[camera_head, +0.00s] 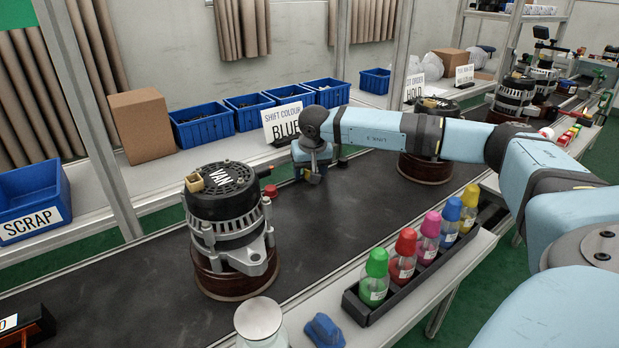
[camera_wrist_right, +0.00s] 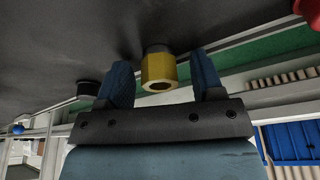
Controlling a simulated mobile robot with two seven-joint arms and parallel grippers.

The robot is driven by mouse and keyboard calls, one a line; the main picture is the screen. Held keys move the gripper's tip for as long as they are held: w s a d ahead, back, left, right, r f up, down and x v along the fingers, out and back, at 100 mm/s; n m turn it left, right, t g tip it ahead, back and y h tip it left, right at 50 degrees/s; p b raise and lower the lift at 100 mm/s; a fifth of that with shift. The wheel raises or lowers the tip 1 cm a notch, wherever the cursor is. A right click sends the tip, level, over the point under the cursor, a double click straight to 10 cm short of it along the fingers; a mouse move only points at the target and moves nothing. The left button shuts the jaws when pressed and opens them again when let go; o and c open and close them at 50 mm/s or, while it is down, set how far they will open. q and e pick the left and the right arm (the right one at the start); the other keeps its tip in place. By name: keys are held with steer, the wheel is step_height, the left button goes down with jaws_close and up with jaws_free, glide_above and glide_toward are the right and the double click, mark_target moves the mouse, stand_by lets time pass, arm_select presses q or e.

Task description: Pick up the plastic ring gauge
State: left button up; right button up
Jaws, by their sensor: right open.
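My right gripper (camera_head: 313,172) is low over the dark conveyor, to the right of the near alternator. In the right wrist view, its two blue-grey fingers (camera_wrist_right: 162,75) are open and apart. A yellow ring-like piece (camera_wrist_right: 159,72) with a dark round opening and a grey part behind it shows between them; it may be the plastic ring gauge. I cannot tell whether the fingers touch it. In the head view my gripper hides this piece. My left gripper is not in view.
The alternator (camera_head: 228,215) marked VAN stands on the conveyor (camera_head: 330,215), with a red-topped piece (camera_head: 271,191) beside it. A dark round piece (camera_wrist_right: 88,88) lies left of the fingers. A bottle rack (camera_head: 361,306) lines the front edge; a BLUE sign (camera_head: 284,122) stands behind.

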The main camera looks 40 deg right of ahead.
steer(key=shift+r, duration=0.1)
steer(key=shift+c, duration=0.2)
steer(key=c, duration=0.9)
steer(key=shift+c, duration=0.2)
steer(key=shift+r, duration=0.35)
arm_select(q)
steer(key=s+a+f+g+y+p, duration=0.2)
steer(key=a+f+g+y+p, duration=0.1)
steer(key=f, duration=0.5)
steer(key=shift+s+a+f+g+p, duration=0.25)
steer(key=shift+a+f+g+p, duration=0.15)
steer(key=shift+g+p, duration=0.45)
arm_select(e)
step_height(320, 180, up, 19)
steer(key=shift+r, duration=0.15)
